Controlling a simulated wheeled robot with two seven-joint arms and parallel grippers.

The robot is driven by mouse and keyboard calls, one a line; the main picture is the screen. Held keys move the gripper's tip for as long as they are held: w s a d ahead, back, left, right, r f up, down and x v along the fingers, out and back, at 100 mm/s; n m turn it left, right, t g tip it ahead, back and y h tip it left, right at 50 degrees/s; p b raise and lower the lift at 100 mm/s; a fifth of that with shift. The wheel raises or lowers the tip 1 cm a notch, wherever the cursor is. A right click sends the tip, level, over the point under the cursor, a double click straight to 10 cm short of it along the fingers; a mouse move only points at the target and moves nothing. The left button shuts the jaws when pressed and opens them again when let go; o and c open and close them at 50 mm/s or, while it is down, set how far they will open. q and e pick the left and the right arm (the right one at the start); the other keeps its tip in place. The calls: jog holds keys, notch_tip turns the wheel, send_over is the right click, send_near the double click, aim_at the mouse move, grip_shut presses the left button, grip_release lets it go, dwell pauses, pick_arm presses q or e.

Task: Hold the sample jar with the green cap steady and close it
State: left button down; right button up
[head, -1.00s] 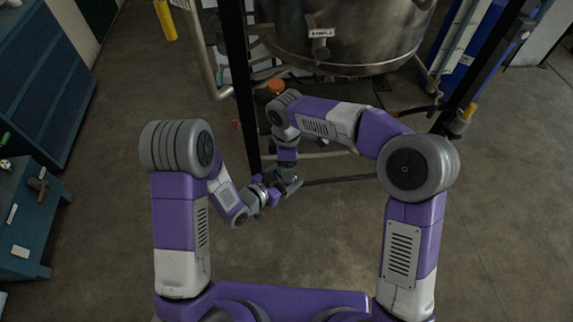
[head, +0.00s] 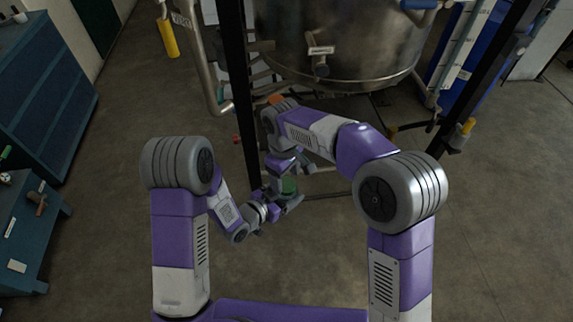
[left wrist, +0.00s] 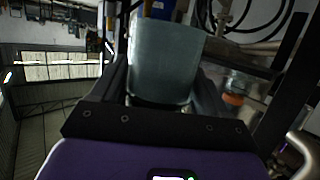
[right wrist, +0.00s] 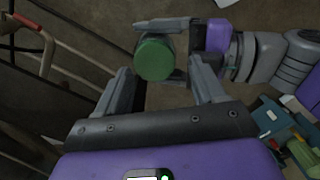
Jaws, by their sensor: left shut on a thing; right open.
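The sample jar shows as a grey translucent body (left wrist: 165,60) in the left wrist view. Its green cap (head: 289,186) faces up in the head view and fills a round patch (right wrist: 154,58) in the right wrist view. The cap appears to sit on the jar; how tightly I cannot tell. My left gripper (head: 284,203) is shut on the jar body from the side. My right gripper (head: 283,168) is open and empty, above and apart from the cap. In the right wrist view its fingers (right wrist: 163,82) point toward the cap, which lies a little beyond them.
A large steel vessel (head: 340,45) stands behind the jar, with a black post (head: 238,90) close to the left of my grippers. Pipes and an orange knob (left wrist: 233,99) are near. A blue bench (head: 25,235) is at the left.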

aim_at(287, 184)
jog(key=m, duration=0.5)
jog(key=shift+r, duration=0.4)
jog(key=m, duration=0.2)
jog(key=shift+w+r+m, duration=0.1)
jog(key=shift+r+m, duration=0.2)
jog(key=m, duration=0.2)
jog(key=r+m, duration=0.1)
jog(key=m, duration=0.1)
jog(key=r+m, duration=0.1)
jog(key=shift+w+d+r+m+t+y, duration=0.1)
jog(key=shift+w+r+m+t+y, duration=0.1)
jog(key=shift+w+m+t+y, duration=0.15)
jog(key=shift+f, duration=4.05)
